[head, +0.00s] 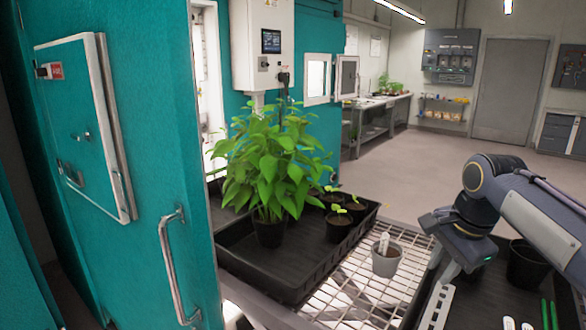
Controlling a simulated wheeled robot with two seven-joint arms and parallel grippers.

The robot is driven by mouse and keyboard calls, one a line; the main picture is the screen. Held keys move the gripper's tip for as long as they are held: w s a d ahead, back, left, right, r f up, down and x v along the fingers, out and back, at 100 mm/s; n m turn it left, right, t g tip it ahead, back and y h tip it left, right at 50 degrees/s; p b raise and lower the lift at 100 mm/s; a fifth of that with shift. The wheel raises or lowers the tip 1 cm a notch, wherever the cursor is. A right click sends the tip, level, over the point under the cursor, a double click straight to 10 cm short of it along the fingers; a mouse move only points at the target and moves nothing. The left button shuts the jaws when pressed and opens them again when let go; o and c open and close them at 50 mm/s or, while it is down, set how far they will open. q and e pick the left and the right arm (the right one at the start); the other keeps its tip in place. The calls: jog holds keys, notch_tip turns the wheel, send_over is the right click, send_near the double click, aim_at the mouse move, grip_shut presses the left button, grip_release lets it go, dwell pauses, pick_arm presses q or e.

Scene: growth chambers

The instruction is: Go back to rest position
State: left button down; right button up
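My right arm comes in from the right edge, and its gripper (441,268) points down over the right end of the bench. Its two fingers look a little apart, with nothing seen between them. A small grey pot (386,262) with a white label stands on the white wire rack (345,300), left of the gripper and apart from it. My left gripper is not in view.
A teal chamber door (150,230) with a metal handle fills the left. A black tray (290,282) holds a tall leafy plant (270,165) and small seedling pots. A dark pot (525,263) stands at the right, beyond my gripper. Open floor (440,165) lies behind.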

jog(key=s+a+f+n+t+y, duration=0.1)
jog(key=s+f+n, duration=0.3)
jog(key=s, duration=0.4)
jog(key=s+a+f+n+t+y, duration=0.1)
jog(key=s+a+f+n, duration=0.2)
jog(key=s, duration=0.5)
jog(key=s+a+f+n+t+y, duration=0.1)
jog(key=s+a+f+n, duration=0.2)
jog(key=s+f+n, duration=0.2)
jog(key=s+f, duration=0.2)
jog(key=s, duration=0.1)
jog(key=shift+f+n, duration=0.15)
jog(key=shift+n, duration=0.15)
jog(key=shift+s+a, duration=0.1)
